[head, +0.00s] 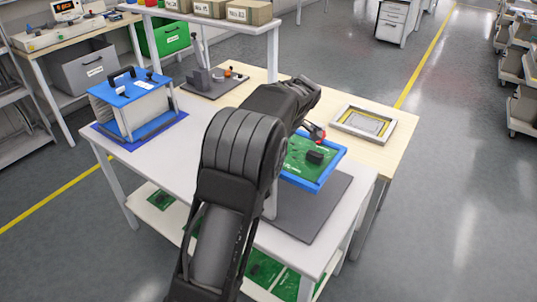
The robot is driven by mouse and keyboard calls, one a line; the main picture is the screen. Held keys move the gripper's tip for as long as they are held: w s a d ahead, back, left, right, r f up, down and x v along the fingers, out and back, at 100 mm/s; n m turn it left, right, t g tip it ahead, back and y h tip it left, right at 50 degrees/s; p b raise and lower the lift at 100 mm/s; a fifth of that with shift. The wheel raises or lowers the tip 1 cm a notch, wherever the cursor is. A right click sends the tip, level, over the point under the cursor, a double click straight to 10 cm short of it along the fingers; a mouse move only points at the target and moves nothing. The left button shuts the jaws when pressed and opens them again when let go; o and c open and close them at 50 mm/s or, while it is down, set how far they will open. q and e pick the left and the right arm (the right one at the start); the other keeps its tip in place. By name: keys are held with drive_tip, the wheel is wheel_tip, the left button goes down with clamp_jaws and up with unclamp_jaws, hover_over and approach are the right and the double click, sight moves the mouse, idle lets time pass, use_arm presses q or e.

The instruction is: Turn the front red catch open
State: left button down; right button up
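A red catch (316,132) shows at the far edge of a blue frame (331,178) that holds a green circuit board (297,160). A black block (314,157) sits on the board. One arm of mine, which I take to be the left, rises from the bottom edge left of centre and bends over toward the frame. Its wrist hides part of the frame, and its gripper is mostly hidden; dark parts lie close beside the red catch. I cannot tell whether they touch it or how the fingers stand. My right gripper is not in view.
The white table (180,150) carries a blue-topped box (135,88) at left and a grey mat (322,212) under the frame. Behind are a dark plate with orange knobs (229,72), a shelf (262,30) with cartons, and a light tray (364,122) with yellow edging.

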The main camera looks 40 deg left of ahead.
use_arm(q)
drive_tip(key=c, duration=1.5)
unclamp_jaws()
drive_tip(key=shift+c, duration=0.2)
drive_tip(key=shift+r, duration=0.1)
drive_tip(key=b+v, duration=0.1)
drive_tip(key=v, duration=0.6)
drive_tip(key=shift+d+r, duration=0.2)
drive_tip(key=shift+r, duration=0.1)
